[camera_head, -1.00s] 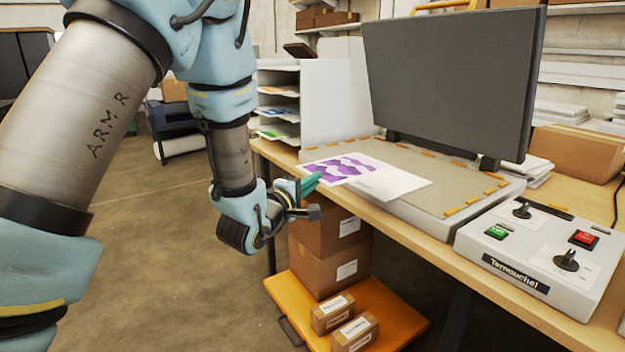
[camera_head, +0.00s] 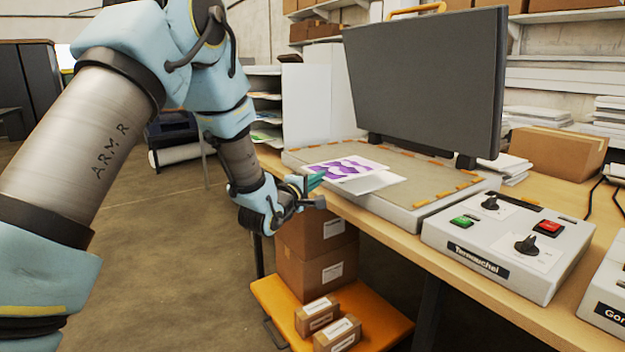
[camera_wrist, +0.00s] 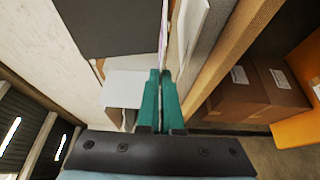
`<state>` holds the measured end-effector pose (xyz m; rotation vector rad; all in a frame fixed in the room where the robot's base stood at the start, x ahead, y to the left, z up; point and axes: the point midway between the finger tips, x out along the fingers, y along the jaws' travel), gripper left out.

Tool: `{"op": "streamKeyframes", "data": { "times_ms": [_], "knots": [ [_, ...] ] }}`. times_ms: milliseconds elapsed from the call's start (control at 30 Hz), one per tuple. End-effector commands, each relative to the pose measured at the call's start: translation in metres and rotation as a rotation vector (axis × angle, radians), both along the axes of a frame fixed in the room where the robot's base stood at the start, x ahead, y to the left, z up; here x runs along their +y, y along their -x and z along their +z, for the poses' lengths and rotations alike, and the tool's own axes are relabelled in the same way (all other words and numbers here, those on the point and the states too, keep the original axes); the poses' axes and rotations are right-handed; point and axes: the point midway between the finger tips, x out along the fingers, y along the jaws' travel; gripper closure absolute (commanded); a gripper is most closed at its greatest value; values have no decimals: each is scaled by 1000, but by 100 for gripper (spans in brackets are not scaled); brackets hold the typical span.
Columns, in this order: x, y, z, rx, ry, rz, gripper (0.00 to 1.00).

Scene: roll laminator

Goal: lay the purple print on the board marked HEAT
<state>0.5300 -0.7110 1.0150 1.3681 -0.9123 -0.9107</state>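The purple print (camera_head: 343,168) is a white sheet with purple wave shapes, held roughly level over the left front part of a grey bed (camera_head: 420,185) with orange tabs. A blank pale sheet or flap (camera_head: 372,184) joins or lies under its right side; I cannot tell which. My gripper (camera_head: 316,181) has green fingertips shut on the print's near left edge. In the wrist view my gripper (camera_wrist: 162,75) shows the print (camera_wrist: 163,35) edge-on between the fingertips. I cannot read the word HEAT on any board.
A dark raised panel (camera_head: 430,80) stands behind the bed. A Ternouchel control box (camera_head: 505,245) sits to the right, with another box (camera_head: 608,290) beyond it. A paper rack (camera_head: 265,110) stands at the left. Cartons (camera_head: 315,265) on an orange platform (camera_head: 385,325) are below the table edge.

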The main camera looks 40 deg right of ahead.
Motion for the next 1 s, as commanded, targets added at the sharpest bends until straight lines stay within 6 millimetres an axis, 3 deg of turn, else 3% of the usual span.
{"op": "streamKeyframes", "data": {
  "times_ms": [400, 700, 1000],
  "knots": [
    [-29, 2, -15, -1, 2, -1, 100],
    [-27, 1, -39, 1, 1, 1, 100],
    [-28, 2, -45, 0, 1, 0, 100]
  ]
}}
